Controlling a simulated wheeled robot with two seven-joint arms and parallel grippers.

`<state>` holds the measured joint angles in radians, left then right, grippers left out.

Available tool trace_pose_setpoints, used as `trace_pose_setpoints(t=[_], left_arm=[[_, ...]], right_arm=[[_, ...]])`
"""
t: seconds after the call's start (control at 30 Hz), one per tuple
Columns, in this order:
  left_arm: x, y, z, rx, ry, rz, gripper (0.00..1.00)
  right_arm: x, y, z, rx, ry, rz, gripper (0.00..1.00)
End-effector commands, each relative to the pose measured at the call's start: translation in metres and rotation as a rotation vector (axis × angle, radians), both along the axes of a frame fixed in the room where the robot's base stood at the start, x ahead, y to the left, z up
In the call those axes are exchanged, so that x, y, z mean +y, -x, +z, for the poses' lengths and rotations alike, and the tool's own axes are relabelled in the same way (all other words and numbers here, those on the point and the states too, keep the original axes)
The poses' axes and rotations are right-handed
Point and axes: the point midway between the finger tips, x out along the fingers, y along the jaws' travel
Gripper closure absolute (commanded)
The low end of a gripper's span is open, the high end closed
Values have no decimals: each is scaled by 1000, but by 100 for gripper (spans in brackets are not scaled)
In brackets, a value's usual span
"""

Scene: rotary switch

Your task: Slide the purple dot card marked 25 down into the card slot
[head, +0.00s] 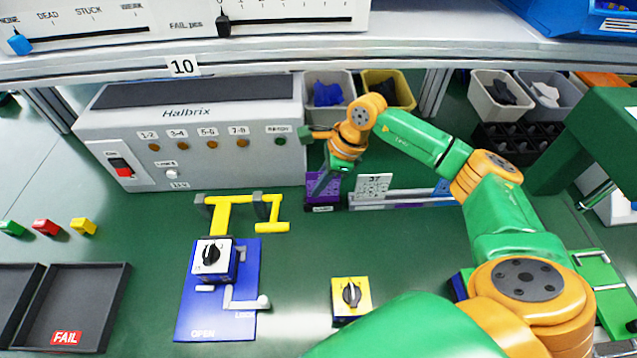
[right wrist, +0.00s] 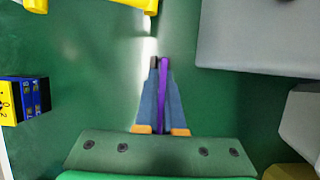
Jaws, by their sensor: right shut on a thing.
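The purple card (head: 322,184) stands upright at the card slot (head: 322,208), a small dark holder at the front right of the Halbrix tester. My right gripper (head: 327,180) is shut on this card from above and partly covers its face, so its number cannot be read. In the right wrist view the purple card (right wrist: 163,92) shows edge-on between the two fingers of my right gripper (right wrist: 161,75). The slot is hard to make out there, and I cannot tell how deep the card sits. My left gripper is not in view.
The grey Halbrix tester (head: 200,165) stands behind. A rack with a white card marked 37 (head: 374,184) is just right of the slot. A yellow handle (head: 270,215) and blue lock plate (head: 215,315) are left. A yellow rotary switch (head: 351,297) stands in front.

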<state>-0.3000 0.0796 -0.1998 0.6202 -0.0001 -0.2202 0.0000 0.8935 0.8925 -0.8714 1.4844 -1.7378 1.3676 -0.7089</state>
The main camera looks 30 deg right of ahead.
Motion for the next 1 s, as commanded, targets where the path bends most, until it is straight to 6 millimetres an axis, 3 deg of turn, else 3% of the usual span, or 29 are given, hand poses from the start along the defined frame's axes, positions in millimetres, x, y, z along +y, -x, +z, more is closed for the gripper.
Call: trace_pose_setpoints(t=[0.6,0.73,1.0], left_arm=[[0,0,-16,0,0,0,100],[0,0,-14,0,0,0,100],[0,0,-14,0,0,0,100]], right_arm=[[0,0,-17,0,0,0,100],[0,0,-15,0,0,0,62],[0,0,-15,0,0,0,60]])
